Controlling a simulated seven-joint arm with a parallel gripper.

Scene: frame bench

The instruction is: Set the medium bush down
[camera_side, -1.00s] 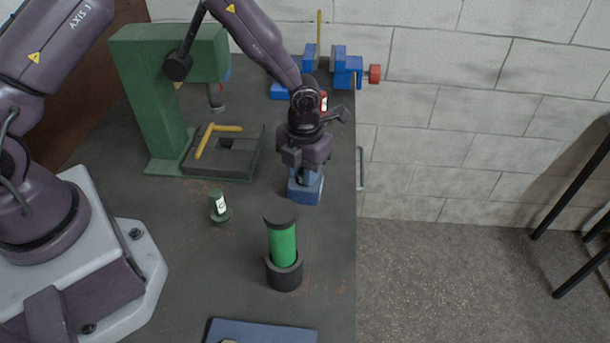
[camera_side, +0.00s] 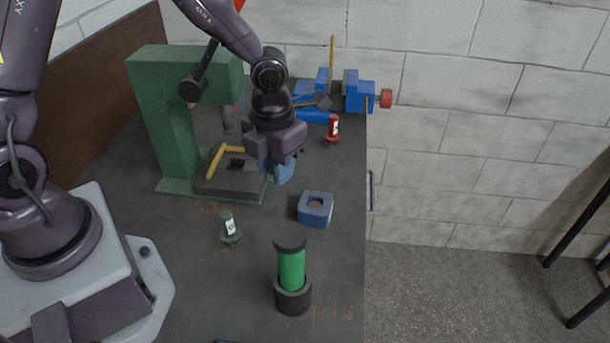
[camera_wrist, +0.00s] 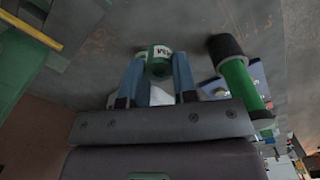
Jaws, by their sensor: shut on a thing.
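My gripper (camera_side: 278,172) points down beside the drill press base, raised over the bench. Another green bush (camera_side: 230,228) with a white label stands on the bench nearer the camera. A red bush (camera_side: 333,128) with a label stands behind, near the vise.
A blue block with a round hole (camera_side: 316,208) sits right of my gripper. A green tube in a black cup (camera_side: 291,268) stands in front. The green drill press (camera_side: 165,120) with a yellow clamp is left; the blue vise (camera_side: 360,95) is behind. Bare bench (camera_side: 265,215) lies between.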

